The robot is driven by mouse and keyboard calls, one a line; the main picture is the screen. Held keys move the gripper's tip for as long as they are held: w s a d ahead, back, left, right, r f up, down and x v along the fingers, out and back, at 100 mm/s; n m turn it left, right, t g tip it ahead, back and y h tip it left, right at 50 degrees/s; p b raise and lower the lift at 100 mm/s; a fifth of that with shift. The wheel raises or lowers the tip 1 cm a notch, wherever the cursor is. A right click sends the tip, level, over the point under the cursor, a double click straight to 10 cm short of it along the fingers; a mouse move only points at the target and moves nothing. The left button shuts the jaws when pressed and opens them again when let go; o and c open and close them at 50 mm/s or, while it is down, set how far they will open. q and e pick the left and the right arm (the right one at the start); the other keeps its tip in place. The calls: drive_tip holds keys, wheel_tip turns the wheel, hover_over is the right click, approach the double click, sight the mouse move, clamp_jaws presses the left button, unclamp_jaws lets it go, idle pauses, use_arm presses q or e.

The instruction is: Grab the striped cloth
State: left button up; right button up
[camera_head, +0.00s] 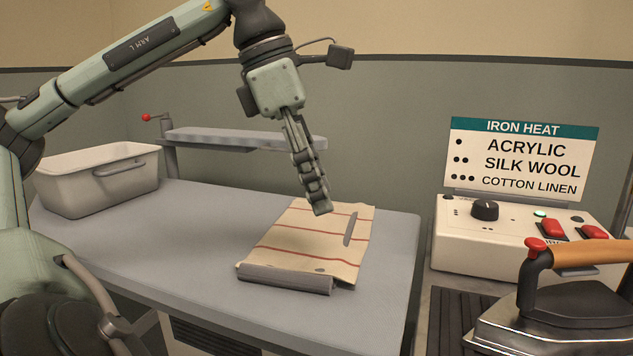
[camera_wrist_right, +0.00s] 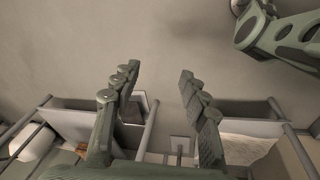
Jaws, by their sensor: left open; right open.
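The striped cloth (camera_head: 308,243), cream with thin red stripes, lies on the grey ironing table (camera_head: 200,240). Its near edge lies at a grey bar (camera_head: 285,280). My left gripper (camera_head: 321,207) points down over the cloth's far part, its fingers seen nearly edge-on. I cannot tell whether the fingertips touch the cloth. Nothing shows held in it. My right gripper (camera_wrist_right: 162,90) shows in the right wrist view with its two fingers wide apart and nothing between them. The cloth is not seen in that view.
A pale tub (camera_head: 98,180) stands at the table's back left, by a narrow raised board (camera_head: 235,138). To the right are a control box (camera_head: 500,248) with a dial, an iron heat sign (camera_head: 522,158) and an iron (camera_head: 560,310). The table left of the cloth is clear.

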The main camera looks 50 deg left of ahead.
use_arm(q)
drive_tip(key=o, duration=0.3)
drive_tip(key=shift+o, duration=0.2)
